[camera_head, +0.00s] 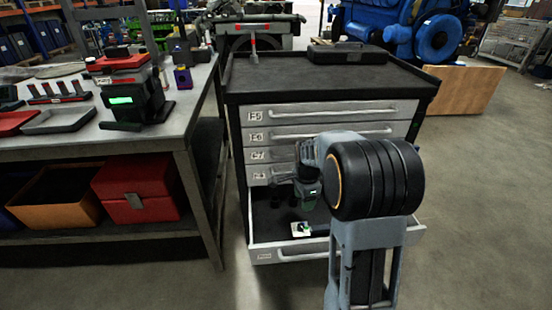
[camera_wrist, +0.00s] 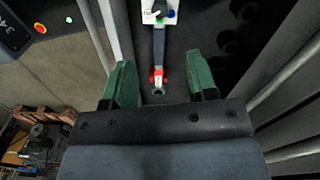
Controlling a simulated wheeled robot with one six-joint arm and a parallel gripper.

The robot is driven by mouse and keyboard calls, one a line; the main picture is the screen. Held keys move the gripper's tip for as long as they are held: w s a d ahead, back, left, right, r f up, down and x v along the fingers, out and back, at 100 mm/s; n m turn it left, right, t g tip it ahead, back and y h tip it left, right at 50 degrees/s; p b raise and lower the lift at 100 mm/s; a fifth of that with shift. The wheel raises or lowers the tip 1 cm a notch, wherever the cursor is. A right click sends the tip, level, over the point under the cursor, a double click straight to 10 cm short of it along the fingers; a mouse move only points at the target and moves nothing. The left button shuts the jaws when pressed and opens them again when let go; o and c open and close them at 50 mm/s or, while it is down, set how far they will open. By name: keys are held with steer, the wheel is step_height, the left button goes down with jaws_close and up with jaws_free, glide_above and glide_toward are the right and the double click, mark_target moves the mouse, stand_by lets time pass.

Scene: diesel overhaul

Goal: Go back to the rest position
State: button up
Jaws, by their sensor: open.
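My gripper (camera_head: 308,196) is over the open bottom drawer (camera_head: 290,253) of the tool cabinet, with my arm reaching in from the right. In the wrist view my gripper (camera_wrist: 160,82) has its two green fingers spread apart. A dark bar-like tool (camera_wrist: 159,58) with a red collar and a ring end lies between and beyond the fingers, apparently not touched by them. A small white piece (camera_wrist: 158,12) with green and blue knobs is at its far end. The white piece also shows in the drawer in the head view (camera_head: 301,230). The tool itself is hard to make out there.
A workbench (camera_head: 185,125) with a red-topped device (camera_head: 128,90) stands close on the left. A wooden crate (camera_head: 468,88) is behind right. The floor at right is clear.

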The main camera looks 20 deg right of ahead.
steer(key=s+a+r+n+t+p, duration=0.1)
steer(key=s+a+r+n+p, duration=0.2)
steer(key=r, duration=0.8)
steer(key=s+a+r+n+t+p, duration=0.1)
steer(key=s+a+r+n+p, duration=0.2)
steer(key=s+r+n+p, duration=0.4)
steer(key=s+a+r+n+t+p, duration=0.1)
steer(key=s+a+r+n+p, duration=0.2)
steer(key=r+p, duration=1)
steer(key=s+r+n, duration=0.1)
steer(key=s+n, duration=0.2)
steer(key=n, duration=0.2)
steer(key=shift+a+r+t, duration=0.3)
steer(key=shift+r, duration=0.05)
